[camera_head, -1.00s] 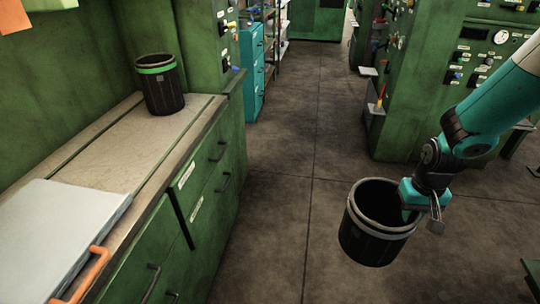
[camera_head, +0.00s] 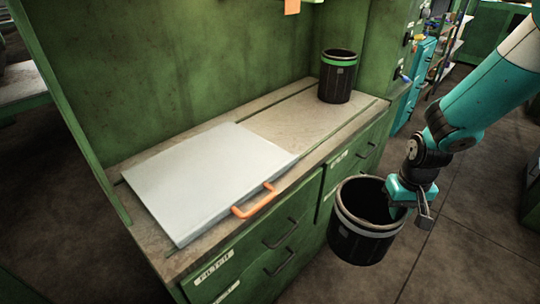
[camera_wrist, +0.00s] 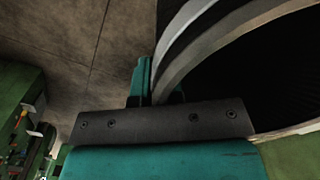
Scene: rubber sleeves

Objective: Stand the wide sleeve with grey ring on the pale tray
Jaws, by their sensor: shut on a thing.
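The wide black sleeve with a grey ring (camera_head: 359,243) hangs upright in the air, off the front of the counter, its open mouth upward. My gripper (camera_head: 400,197) is shut on the right side of its rim. In the wrist view, the rim and grey band of the sleeve (camera_wrist: 185,40) pass between the jaws, and its dark inside fills the right. The pale tray (camera_head: 205,180) lies flat and empty on the counter at the left, with an orange handle (camera_head: 252,203) at its front right.
A second black sleeve with a green ring (camera_head: 337,80) stands at the counter's far end. The counter (camera_head: 290,122) is bare between it and the tray. A green wall (camera_head: 180,70) rises behind. Green drawers with handles (camera_head: 283,233) face the held sleeve.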

